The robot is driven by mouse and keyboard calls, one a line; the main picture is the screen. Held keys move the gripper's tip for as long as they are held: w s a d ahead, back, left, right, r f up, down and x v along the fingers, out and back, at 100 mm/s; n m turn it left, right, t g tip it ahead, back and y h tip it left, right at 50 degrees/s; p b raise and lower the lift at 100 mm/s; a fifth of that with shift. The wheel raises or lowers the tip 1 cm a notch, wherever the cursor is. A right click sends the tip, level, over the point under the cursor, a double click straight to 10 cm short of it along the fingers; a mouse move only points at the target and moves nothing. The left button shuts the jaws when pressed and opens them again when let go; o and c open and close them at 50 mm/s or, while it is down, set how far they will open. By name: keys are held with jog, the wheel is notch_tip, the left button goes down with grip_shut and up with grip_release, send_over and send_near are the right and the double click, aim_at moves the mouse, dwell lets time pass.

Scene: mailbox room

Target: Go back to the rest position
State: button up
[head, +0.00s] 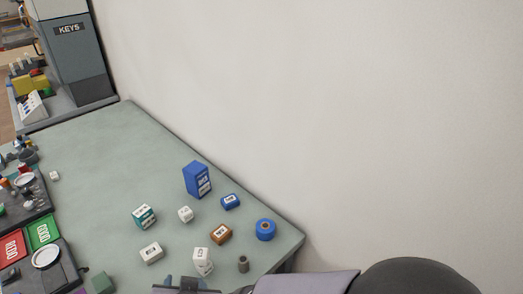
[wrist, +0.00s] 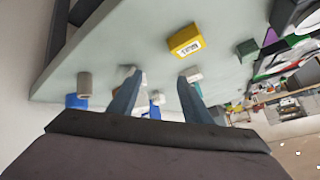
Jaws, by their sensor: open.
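My gripper (wrist: 160,85) shows in the wrist view with its two blue-grey fingers spread apart and no object held between them. The tabletop (wrist: 120,45) lies beyond the fingertips, with small white blocks seen past and between them. In the head view, part of my gripper (head: 186,283) shows at the bottom edge, near the front of the grey-green table (head: 105,165). A white block (head: 202,261) and a small grey cylinder (head: 243,264) are close to it in the picture. How high the fingers are above the table is hard to tell.
A tall blue box (head: 197,179), teal box (head: 144,216), brown box (head: 221,234) and blue roll (head: 265,229) stand on the table's right part. Dark trays (head: 62,272) line the left. A wall (head: 330,120) borders the right. A yellow box (wrist: 185,40) shows in the wrist view.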

jog(key=shift+w+d+g+y, duration=0.15)
jog(key=shift+w+g+y, duration=0.25)
jog(key=shift+g, duration=0.1)
jog(key=shift+w+d+r+g+y, duration=0.15)
jog(key=shift+r+g+y, duration=0.1)
jog(key=shift+g+y, duration=0.15)
jog(key=s+d+r+g+h+p, duration=0.1)
jog(key=d+g+p, duration=0.1)
jog(key=d, duration=0.8)
jog(key=s+d+r+g+h+p, duration=0.1)
jog(key=d+p, duration=0.4)
jog(key=d, duration=0.6)
jog(key=s+d+r+g+h+p, duration=0.2)
jog(key=d+r+g+h+p, duration=0.1)
jog(key=d, duration=0.7)
jog(key=shift+d, duration=0.4)
